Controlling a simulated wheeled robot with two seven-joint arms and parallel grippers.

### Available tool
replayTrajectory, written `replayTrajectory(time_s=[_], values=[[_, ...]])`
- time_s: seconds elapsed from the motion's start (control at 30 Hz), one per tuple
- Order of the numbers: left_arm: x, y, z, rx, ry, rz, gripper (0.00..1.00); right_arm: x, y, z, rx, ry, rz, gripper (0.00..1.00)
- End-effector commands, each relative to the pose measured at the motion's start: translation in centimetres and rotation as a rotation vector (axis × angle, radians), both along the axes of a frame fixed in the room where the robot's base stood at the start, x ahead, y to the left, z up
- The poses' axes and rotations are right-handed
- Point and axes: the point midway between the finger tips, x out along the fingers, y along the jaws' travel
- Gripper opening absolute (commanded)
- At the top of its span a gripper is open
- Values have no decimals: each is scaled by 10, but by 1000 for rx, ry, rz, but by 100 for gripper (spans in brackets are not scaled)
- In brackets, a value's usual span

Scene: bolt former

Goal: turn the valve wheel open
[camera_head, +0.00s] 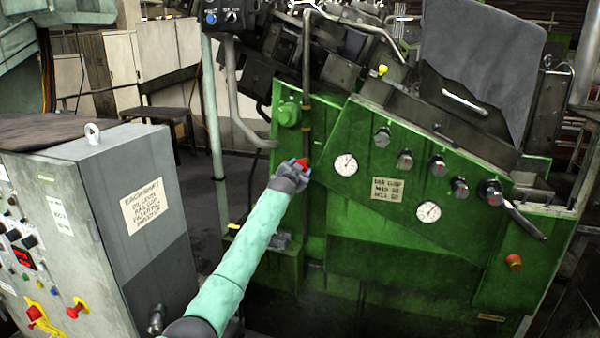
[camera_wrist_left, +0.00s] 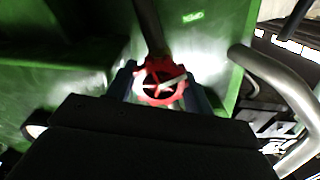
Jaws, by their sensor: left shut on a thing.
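The red valve wheel (camera_wrist_left: 160,82) sits at the middle of the left wrist view, on a dark vertical pipe (camera_wrist_left: 149,28) against the green machine. In the head view only a small red part of the wheel (camera_head: 301,163) shows beside my left gripper (camera_head: 296,166). The left gripper's fingers (camera_wrist_left: 160,84) stand on either side of the wheel and are shut on its rim. The rest of the wheel is hidden by the gripper in the head view. My right gripper is in neither view.
The green machine (camera_head: 400,235) carries gauges, knobs and a black-handled lever (camera_head: 522,217) to the right. A grey control cabinet (camera_head: 150,225) stands at the left. A bent grey pipe (camera_wrist_left: 282,85) runs close to the gripper in the left wrist view.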

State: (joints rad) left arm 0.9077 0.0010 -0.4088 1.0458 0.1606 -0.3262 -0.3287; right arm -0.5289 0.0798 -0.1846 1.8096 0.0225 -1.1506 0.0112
Motion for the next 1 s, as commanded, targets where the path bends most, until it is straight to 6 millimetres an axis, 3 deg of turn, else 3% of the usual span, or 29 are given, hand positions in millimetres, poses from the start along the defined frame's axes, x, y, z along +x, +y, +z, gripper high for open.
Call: replayTrajectory(time_s=[0.03, 0.4, 1.0], values=[[0, 0, -7, -35, 17, 1, 29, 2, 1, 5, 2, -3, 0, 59], [0, 0, -6, -233, 83, 1, 29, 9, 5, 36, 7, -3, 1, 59], [0, 0, -6, -287, 101, 1, 29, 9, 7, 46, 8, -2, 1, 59]])
